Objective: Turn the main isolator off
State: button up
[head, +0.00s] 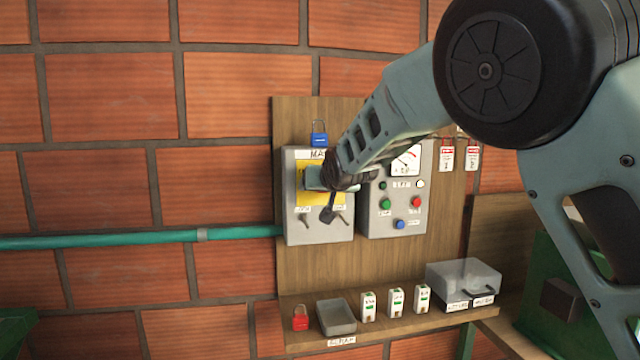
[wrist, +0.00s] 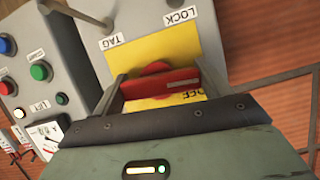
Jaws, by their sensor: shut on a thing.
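The main isolator is a grey box (head: 319,233) with a yellow plate on the wooden board; its top label is partly covered by my arm. Its red rotary handle (wrist: 162,86) shows in the wrist view on the yellow plate (wrist: 150,48). My gripper (head: 312,178) is at the front of the box, with one finger on each side of the handle, shut on it. In the wrist view the handle bar lies across from finger to finger. The head view hides the handle behind my gripper. "LOCK" and "TAG" labels (wrist: 178,16) show upside down in the wrist view.
A control box (head: 376,220) with a dial and buttons stands close on the right. A blue padlock (head: 320,134) hangs above.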

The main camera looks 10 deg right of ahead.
jog(key=shift+w+a+r+n, duration=0.1)
jog(key=shift+a+r+n, duration=0.1)
jog(key=shift+r+n, duration=0.25)
dwell(0.3)
jog(key=o, duration=1)
jog(key=shift+f, duration=0.25)
jog(key=shift+a+b+v, duration=0.1)
jog(key=shift+b+v, duration=0.3)
jog(key=shift+v, duration=4)
jog(key=shift+a+b+v, duration=0.15)
jog(key=shift+b+v, duration=0.25)
jog(key=shift+v, duration=4)
jog(key=shift+f, duration=0.1)
